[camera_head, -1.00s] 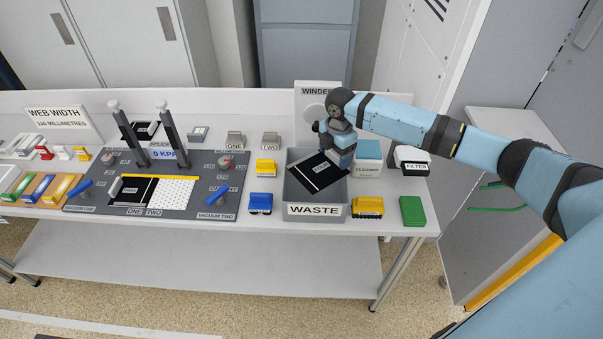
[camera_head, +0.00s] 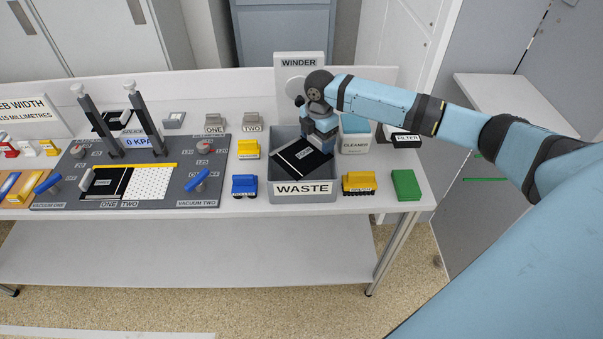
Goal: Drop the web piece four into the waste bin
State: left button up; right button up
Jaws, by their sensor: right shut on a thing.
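The web piece (camera_head: 297,157) is a black sheet with pale edge lines and a small label too small to read. It lies tilted within the outline of the grey waste bin (camera_head: 303,200), which has a WASTE sign on its front. My right gripper (camera_head: 323,147) is over the right side of the bin, shut on the piece's right end. Its fingertips are partly hidden by the gripper body. I cannot tell whether the piece touches the bin's walls or floor. My left gripper is out of view.
A cleaner box (camera_head: 356,143) and a filter box (camera_head: 405,140) stand right of the bin. The winder panel (camera_head: 300,63) rises behind. The splice board (camera_head: 130,190) is left.

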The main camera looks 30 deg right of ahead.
jog(key=o, duration=1)
jog(key=shift+c, duration=0.2)
jog(key=shift+r, duration=0.3)
notch_tip(320, 180, up, 13)
jog(key=shift+r+b, duration=0.15)
jog(key=shift+b, duration=0.15)
